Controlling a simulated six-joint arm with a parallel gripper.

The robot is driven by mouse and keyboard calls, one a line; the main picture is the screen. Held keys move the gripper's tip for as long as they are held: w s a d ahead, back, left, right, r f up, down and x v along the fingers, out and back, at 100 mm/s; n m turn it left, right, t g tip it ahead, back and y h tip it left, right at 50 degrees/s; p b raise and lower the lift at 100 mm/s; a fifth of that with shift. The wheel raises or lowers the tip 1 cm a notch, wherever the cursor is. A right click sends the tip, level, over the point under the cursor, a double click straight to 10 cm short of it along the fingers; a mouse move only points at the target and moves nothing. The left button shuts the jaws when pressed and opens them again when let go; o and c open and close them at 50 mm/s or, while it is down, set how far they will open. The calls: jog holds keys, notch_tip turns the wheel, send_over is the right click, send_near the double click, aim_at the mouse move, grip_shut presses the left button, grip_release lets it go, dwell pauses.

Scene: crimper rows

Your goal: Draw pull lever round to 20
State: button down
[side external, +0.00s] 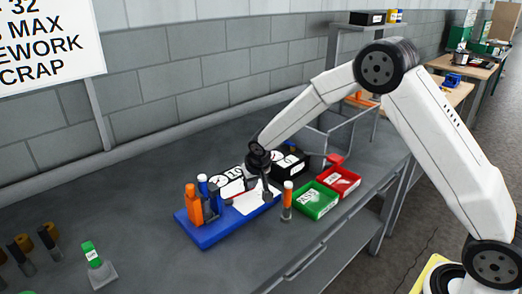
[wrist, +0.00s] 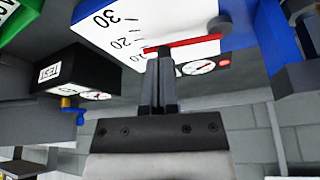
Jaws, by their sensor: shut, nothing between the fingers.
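A white dial plate (wrist: 150,22) with black numbers and tick marks fills the top of the wrist view; 30 and 20 are readable on it. A red pointer (wrist: 190,45) runs across it from a grey round pivot (wrist: 219,25), its tip lying just below the 20. My gripper (wrist: 160,58) is shut and empty, its fingertips overlapping the pointer near the tip; I cannot tell whether they touch. In the side view my gripper (side external: 266,190) is low over the white plate (side external: 250,202) on the blue base (side external: 205,233).
Orange-handled (side external: 194,205) and blue-handled tools stand on the base's left. A black box (wrist: 78,70) stands near the dial.

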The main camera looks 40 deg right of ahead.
jog(key=shift+s+a, duration=0.15)
jog(key=shift+s, duration=0.6)
jog(key=shift+s+a, duration=0.15)
jog(key=shift+s, duration=0.6)
jog(key=d+v, duration=0.1)
jog(key=v, duration=0.9)
jog(key=shift+s+a, duration=0.25)
jog(key=shift+a, duration=0.1)
jog(key=shift+w, duration=0.1)
jog(key=w+d+m, duration=0.2)
jog(key=w+d, duration=0.1)
jog(key=w, duration=0.9)
jog(key=shift+w+g+h, duration=0.3)
jog(key=shift+w+g, duration=0.05)
jog(key=shift+g, duration=0.05)
jog(key=shift+d, duration=0.1)
jog(key=x, duration=1)
jog(key=shift+s+a+r, duration=0.15)
jog(key=shift+s+a, duration=0.1)
jog(key=shift+s, duration=0.2)
jog(key=shift+s+a, duration=0.35)
jog(key=shift+s, duration=0.3)
jog(key=shift+s+a, duration=0.3)
jog(key=shift+s, duration=0.35)
